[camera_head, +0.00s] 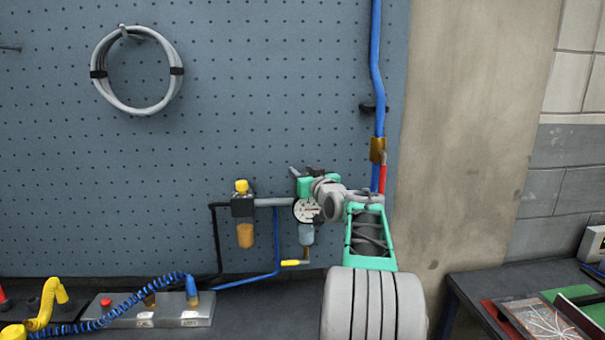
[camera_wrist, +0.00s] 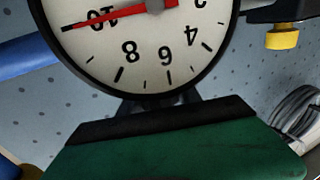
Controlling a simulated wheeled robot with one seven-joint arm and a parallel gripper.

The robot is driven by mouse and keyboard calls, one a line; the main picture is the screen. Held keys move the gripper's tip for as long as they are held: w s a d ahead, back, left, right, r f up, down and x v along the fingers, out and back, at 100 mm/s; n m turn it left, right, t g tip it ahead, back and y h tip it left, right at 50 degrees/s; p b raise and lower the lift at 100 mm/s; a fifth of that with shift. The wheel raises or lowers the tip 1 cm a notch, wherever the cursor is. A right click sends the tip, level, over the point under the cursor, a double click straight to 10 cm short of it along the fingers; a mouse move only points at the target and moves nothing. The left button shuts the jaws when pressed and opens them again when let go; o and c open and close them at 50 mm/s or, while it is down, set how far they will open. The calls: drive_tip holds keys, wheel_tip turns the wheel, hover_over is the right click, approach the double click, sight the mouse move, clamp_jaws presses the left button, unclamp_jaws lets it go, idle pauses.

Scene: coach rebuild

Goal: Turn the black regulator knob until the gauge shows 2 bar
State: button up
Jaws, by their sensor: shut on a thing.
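The round gauge (camera_wrist: 160,30) fills the top of the wrist view, upside down, with a white face and dark numbers. Its red needle (camera_wrist: 100,17) points at about 10. In the head view the gauge (camera_head: 307,210) is small and partly covered by my arm. My gripper (camera_head: 306,180) is at the top of the regulator, just above the gauge, and is shut on the black regulator knob. The knob is mostly hidden by the gripper. In the wrist view my green, black-edged gripper (camera_wrist: 165,130) hides the grip itself.
A yellow-topped filter unit (camera_head: 241,187) stands left of the gauge. A yellow-handled valve (camera_head: 295,262) is below. A blue pipe (camera_head: 376,70) runs down on the right. A grey hose coil (camera_head: 137,70) hangs on the pegboard. A metal block (camera_head: 165,318) and coiled blue hose (camera_head: 120,305) sit on the bench.

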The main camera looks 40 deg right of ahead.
clamp_jaws()
drive_tip(key=shift+n+y, duration=0.4)
drive_tip(key=shift+y, duration=0.2)
drive_tip(key=shift+n+t+y, duration=0.3)
drive_tip(key=shift+y, duration=0.1)
drive_tip(key=shift+a+n+y, duration=0.2)
drive_tip(key=shift+n+y, duration=0.5)
drive_tip(key=shift+y, duration=0.4)
drive_tip(key=y+p, duration=0.1)
drive_tip(key=n+p, duration=0.1)
drive_tip(key=y, duration=0.1)
drive_tip(key=shift+a+r+n+y+p, duration=0.25)
drive_tip(key=shift+n+y+p, duration=0.05)
drive_tip(key=shift+p, duration=0.1)
drive_tip(key=n+y+p, duration=0.2)
drive_tip(key=y+p, duration=0.1)
drive_tip(key=shift+a+f, duration=0.15)
drive_tip(key=shift+a, duration=0.2)
drive_tip(key=shift+s+a+n+g+y+p, duration=0.1)
drive_tip(key=shift+a+n+g+y+p, duration=0.1)
drive_tip(key=shift+n+g+y+p, duration=0.75)
drive_tip(key=o, duration=1.1)
unclamp_jaws()
drive_tip(key=shift+f+t+y, duration=0.1)
drive_tip(key=shift+t+y, duration=0.15)
drive_tip(key=shift+t, duration=0.1)
